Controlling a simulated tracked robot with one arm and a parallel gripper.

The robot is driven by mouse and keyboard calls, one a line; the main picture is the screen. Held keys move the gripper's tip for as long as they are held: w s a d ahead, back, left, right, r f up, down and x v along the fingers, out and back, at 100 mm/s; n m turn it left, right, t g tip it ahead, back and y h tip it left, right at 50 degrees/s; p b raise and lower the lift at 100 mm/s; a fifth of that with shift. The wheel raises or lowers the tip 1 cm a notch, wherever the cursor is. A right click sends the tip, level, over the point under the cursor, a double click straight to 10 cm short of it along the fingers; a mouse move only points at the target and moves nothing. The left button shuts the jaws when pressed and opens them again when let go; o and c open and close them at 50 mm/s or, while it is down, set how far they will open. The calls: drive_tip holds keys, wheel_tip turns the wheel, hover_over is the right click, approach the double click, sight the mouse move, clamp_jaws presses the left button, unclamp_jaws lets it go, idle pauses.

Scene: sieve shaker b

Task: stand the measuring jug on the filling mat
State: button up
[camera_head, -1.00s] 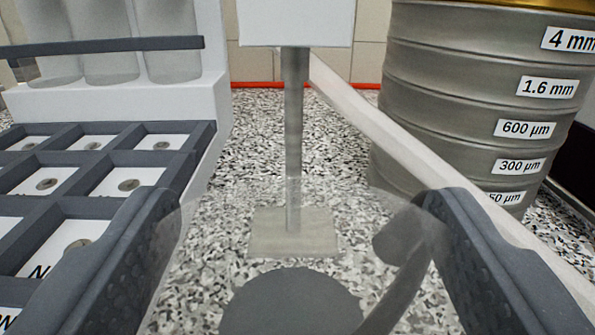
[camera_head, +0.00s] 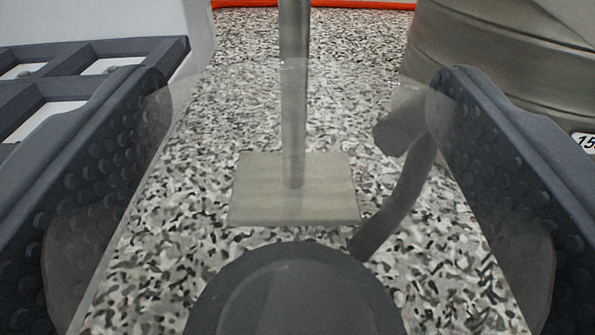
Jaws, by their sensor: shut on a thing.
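My gripper (camera_head: 300,85) has a dark, studded finger on each side of the clear measuring jug (camera_head: 215,110) and is shut on it. The jug's faint rim arcs across between the fingers, and its dark grey handle (camera_head: 400,205) is on the right. The dark round filling mat (camera_head: 205,300) lies on the speckled counter at the bottom of the picture, partly seen through the jug. The jug is over the mat in this view. I cannot tell whether its base touches the mat.
A grey post (camera_head: 293,60) on a square foot (camera_head: 335,205) stands just behind the mat. A dark compartment rack (camera_head: 90,58) is at the left. A metal sieve stack (camera_head: 490,55) is at the right.

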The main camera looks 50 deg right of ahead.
drive_tip(key=o, duration=1.2)
drive_tip(key=shift+o, duration=0.2)
drive_tip(key=shift+a+r, duration=0.1)
drive_tip(key=b+v, duration=0.8)
drive_tip(key=v, duration=0.4)
drive_tip(key=shift+b, duration=0.4)
